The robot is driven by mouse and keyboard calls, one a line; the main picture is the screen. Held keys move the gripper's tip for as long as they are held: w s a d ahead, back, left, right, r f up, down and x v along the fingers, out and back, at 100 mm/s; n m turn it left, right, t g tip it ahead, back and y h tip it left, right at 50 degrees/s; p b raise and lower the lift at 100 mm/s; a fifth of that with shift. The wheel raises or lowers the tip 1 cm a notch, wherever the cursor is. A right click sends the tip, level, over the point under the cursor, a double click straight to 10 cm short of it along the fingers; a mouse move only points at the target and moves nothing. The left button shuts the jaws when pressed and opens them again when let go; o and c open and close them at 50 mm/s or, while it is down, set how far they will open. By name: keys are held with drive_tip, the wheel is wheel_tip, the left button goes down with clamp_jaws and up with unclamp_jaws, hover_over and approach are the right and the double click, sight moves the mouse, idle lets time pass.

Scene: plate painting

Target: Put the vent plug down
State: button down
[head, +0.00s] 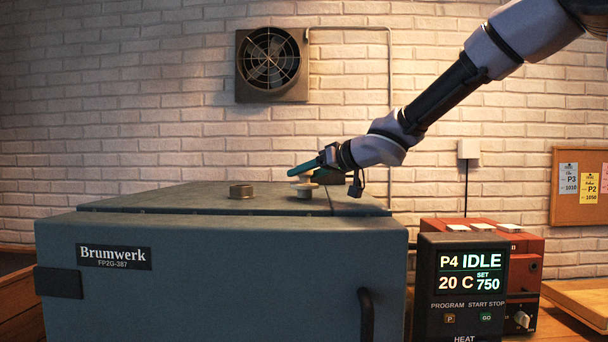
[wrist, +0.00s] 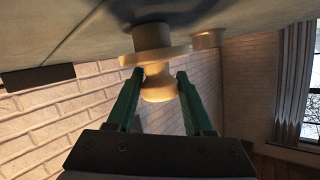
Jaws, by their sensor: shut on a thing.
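The vent plug (head: 304,190) is cream-coloured, with a wide flange and a round knob. It is at the top of the blue-grey kiln (head: 225,275), right of a short brownish collar (head: 241,191). My gripper (head: 294,172) reaches in from the upper right, its teal fingers above the plug. In the wrist view, the plug (wrist: 155,42) sits between the fingertips (wrist: 159,76), which are shut on its knob. Its stem end meets or nearly meets the kiln top; I cannot tell if it touches. The collar (wrist: 208,39) shows beside the plug there.
A control box (head: 462,285) reading P4 IDLE, 20 C, set 750, stands right of the kiln, with a red box (head: 525,255) behind it. A wall fan (head: 270,60) hangs above the kiln. The kiln top left of the collar is clear.

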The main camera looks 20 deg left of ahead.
drive_tip(key=shift+c, duration=1.4)
unclamp_jaws()
drive_tip(key=shift+f, duration=0.15)
